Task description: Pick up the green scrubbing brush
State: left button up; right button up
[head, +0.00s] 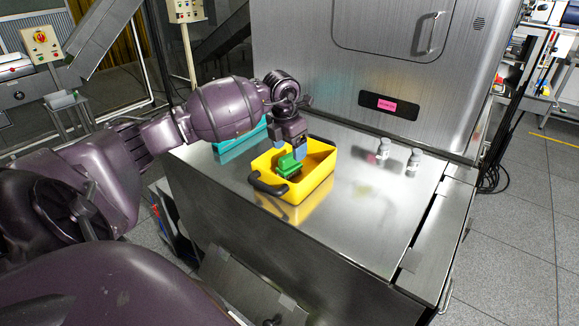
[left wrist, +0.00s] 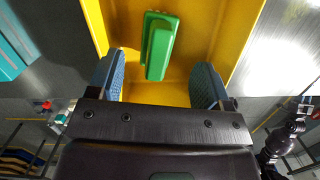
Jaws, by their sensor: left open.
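The green scrubbing brush (head: 288,165) lies inside a yellow bin (head: 309,187) with dark handles on the metal table. In the left wrist view the brush (left wrist: 159,46) shows beyond my fingertips, its long side pointing away from me, roughly midway between them. My left gripper (head: 287,149) is over the bin, pointing down, close to the brush. In the left wrist view its two blue-grey fingers (left wrist: 160,84) are wide apart with nothing between them. I cannot tell the exact height gap to the brush. My right gripper is not in view.
A teal bin (head: 238,144) stands left of the yellow bin, partly behind my arm. A large metal cabinet (head: 400,65) rises behind. The table's front right is clear.

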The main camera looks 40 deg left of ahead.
aim_at(289, 155)
pick_arm(q)
jog(key=shift+w+f, duration=0.15)
jog(key=shift+f, duration=1.1)
jog(key=shift+w+f, duration=0.15)
jog(key=shift+f, duration=1.1)
jog(key=c, duration=1)
jog(key=shift+r, duration=0.15)
